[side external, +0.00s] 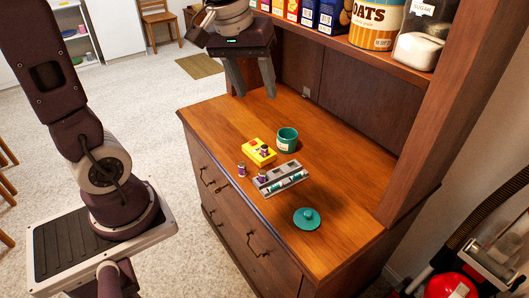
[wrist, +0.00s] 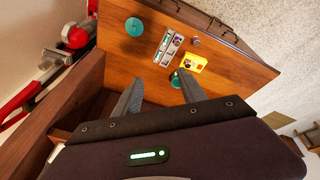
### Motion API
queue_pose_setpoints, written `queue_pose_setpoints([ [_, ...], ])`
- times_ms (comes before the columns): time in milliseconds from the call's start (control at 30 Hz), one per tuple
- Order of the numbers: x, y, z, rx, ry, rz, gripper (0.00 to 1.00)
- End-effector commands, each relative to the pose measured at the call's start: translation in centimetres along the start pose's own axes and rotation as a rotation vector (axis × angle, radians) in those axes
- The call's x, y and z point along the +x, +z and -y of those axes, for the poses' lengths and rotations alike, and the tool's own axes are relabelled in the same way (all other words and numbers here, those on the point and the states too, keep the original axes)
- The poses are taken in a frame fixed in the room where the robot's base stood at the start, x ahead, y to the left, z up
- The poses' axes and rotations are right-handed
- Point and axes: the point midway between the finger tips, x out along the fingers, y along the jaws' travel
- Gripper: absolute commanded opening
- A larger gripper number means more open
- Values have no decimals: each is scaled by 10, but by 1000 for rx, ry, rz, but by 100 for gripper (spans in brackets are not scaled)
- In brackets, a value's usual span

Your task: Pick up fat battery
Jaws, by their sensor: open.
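One short purple-and-silver battery (side external: 241,170) stands on the wooden counter, left of the grey battery holder (side external: 283,178). Another short purple battery (side external: 262,178) is at the holder's left end, and a third small one (side external: 263,150) is at the yellow box (side external: 257,154). They are too small to tell which is fattest. Thinner teal batteries lie in the holder. The wrist view shows the counter battery (wrist: 195,41), the holder (wrist: 167,47) and the yellow box (wrist: 192,62). My gripper (side external: 254,94) is open and empty, above the counter's far left, away from the batteries.
A teal cup (side external: 287,139) stands behind the yellow box. A teal lid (side external: 307,218) lies near the front right. The hutch shelf (side external: 395,66) with food boxes and jars overhangs the back. The counter's left part is clear.

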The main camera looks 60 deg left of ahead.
Motion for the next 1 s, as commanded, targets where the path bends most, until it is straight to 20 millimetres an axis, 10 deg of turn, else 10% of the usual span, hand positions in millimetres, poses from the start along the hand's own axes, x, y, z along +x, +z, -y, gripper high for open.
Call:
queue_pose_setpoints([
  [200,151,-107,36,-556,-145,126,49],
  [400,258,-130,84,-873,-238,170,49],
  [1000,346,-110,96,-929,-256,176,49],
])
